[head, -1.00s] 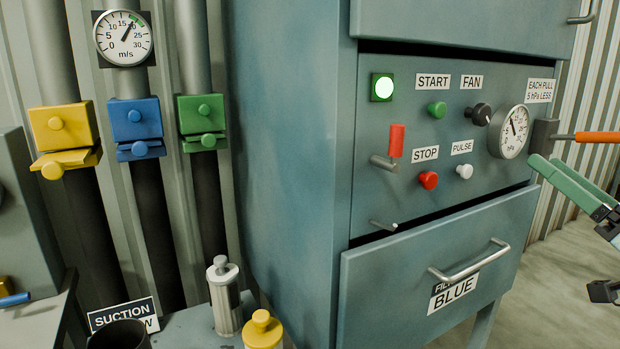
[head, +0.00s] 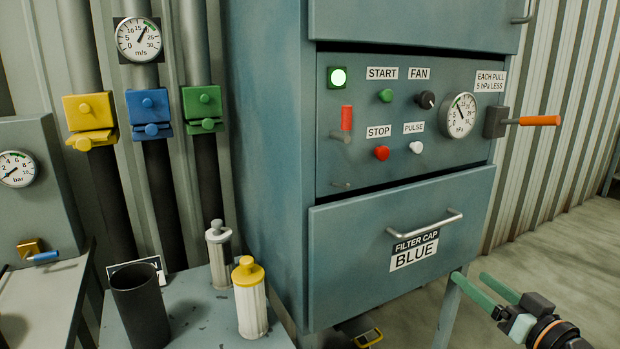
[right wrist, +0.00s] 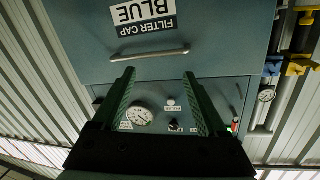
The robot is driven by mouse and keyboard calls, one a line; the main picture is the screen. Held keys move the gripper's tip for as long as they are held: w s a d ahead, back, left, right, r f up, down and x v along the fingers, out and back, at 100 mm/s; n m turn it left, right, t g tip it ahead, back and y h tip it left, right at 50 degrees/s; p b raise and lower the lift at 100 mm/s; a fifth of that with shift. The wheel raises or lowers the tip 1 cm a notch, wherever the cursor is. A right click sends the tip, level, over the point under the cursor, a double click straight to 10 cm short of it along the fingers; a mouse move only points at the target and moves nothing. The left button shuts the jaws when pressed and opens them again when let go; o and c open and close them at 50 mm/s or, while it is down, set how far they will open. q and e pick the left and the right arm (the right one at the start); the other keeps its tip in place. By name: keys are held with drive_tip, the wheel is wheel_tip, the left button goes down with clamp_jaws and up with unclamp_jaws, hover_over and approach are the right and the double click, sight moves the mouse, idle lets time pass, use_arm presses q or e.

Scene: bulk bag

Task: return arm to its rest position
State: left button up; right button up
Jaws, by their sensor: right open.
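My right gripper (head: 487,294) has green fingers and is low at the right in the head view, in front of the cabinet and to the right of its drawer. It is open with nothing between the fingers. In the right wrist view its two fingers (right wrist: 158,85) stand apart, with the drawer handle (right wrist: 136,56) and the hPa gauge (right wrist: 139,116) seen beyond them. The orange-handled lever (head: 540,120) on the panel's right side is apart from the gripper. My left gripper is not in view.
The cabinet drawer (head: 340,245), labelled FILTER CAP BLUE, appears to stand out slightly. A low table (head: 190,320) carries a dark cup (head: 140,305), a white canister (head: 219,255) and a yellow-capped canister (head: 250,300). The floor (head: 560,250) at the right is clear.

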drive_tip(key=s+a+f+n+g, duration=0.15)
drive_tip(key=s+a+f, duration=0.25)
drive_tip(key=f, duration=0.5)
drive_tip(key=s+a+f+g, duration=0.3)
drive_tip(key=s+a+f, duration=0.15)
drive_tip(key=f, duration=0.55)
drive_tip(key=s+a+f+g, duration=0.2)
drive_tip(key=s+a+f, duration=0.15)
drive_tip(key=f, duration=0.55)
drive_tip(key=s+a+f+n+g, duration=0.1)
drive_tip(key=s+a+f+n, duration=0.1)
drive_tip(key=s+a+f, duration=0.5)
use_arm(q)
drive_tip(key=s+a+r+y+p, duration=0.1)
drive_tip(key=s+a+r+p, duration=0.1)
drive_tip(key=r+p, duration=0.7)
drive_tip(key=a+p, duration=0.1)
drive_tip(key=p, duration=0.2)
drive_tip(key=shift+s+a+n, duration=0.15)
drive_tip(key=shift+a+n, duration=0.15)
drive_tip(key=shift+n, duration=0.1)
use_arm(e)
drive_tip(key=s+d+r+h, duration=0.1)
drive_tip(key=s+d+r, duration=0.1)
drive_tip(key=r, duration=0.7)
drive_tip(key=shift+s+m, duration=0.45)
drive_tip(key=shift+s, duration=0.35)
drive_tip(key=shift+d+r, duration=0.1)
